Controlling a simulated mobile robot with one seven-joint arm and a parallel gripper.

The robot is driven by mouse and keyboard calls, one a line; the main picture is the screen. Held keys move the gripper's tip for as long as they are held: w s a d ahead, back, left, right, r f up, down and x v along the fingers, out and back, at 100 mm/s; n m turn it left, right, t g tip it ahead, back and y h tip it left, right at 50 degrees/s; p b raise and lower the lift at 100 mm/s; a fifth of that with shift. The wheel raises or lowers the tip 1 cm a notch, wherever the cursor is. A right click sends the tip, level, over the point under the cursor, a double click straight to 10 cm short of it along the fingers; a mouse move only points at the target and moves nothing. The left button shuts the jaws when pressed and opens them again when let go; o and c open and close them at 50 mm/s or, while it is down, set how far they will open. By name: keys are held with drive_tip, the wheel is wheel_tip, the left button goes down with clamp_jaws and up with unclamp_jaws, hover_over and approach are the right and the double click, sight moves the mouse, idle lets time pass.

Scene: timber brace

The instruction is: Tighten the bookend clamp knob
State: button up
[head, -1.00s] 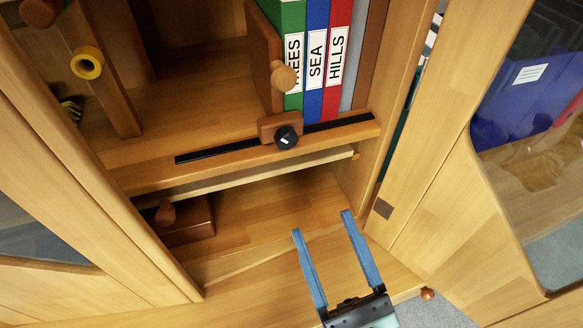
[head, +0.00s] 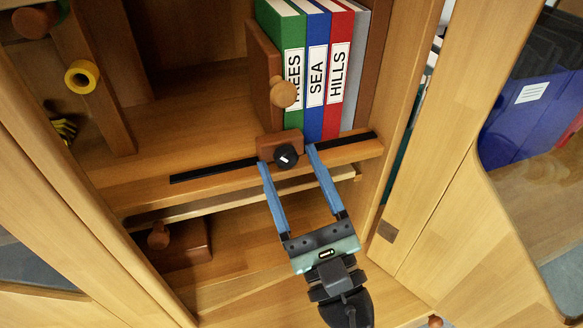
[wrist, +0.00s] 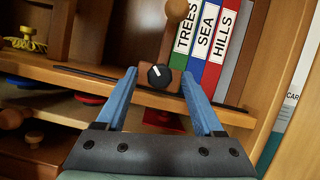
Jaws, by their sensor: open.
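The bookend clamp knob (head: 286,155) is a round black knob with a white mark, on the front of the bookend's wooden clamp block at the shelf edge. It also shows in the wrist view (wrist: 159,76). The wooden bookend (head: 264,80), with a round peg, stands against the left side of the books. My gripper (head: 287,154) is open, with blue fingers pointing at the shelf. One fingertip is left of the knob and one right of it. Whether the fingers touch it I cannot tell. In the wrist view the knob lies between the fingertips, with gaps on both sides.
A black rail (head: 215,171) runs along the shelf edge. Binders labelled TREES, SEA (head: 316,75) and HILLS stand right of the bookend. Below are a thin board and a brown box (head: 180,246). Cabinet doors stand open at both sides.

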drive_tip(key=shift+w+a+r, duration=0.1)
drive_tip(key=shift+w, duration=0.1)
clamp_jaws()
idle(0.3)
drive_tip(key=shift+m+h+p, duration=0.35)
drive_tip(key=shift+m+h, duration=0.05)
drive_tip(key=shift+m, duration=0.1)
drive_tip(key=m+h+p, duration=0.1)
drive_tip(key=m, duration=0.1)
drive_tip(key=m+t+h+p, duration=0.1)
drive_tip(key=m, duration=0.2)
drive_tip(key=shift+s+a+r+h+p, duration=0.1)
drive_tip(key=shift+a+h+p, duration=0.05)
drive_tip(key=shift+h+p, duration=0.2)
drive_tip(key=m+h+p, duration=0.1)
drive_tip(key=m, duration=0.2)
drive_tip(key=m+h+p, duration=0.1)
drive_tip(key=m+h, duration=0.1)
drive_tip(key=m, duration=0.2)
drive_tip(key=shift+p, duration=0.4)
drive_tip(key=shift+m+h, duration=0.3)
drive_tip(key=shift+h, duration=0.05)
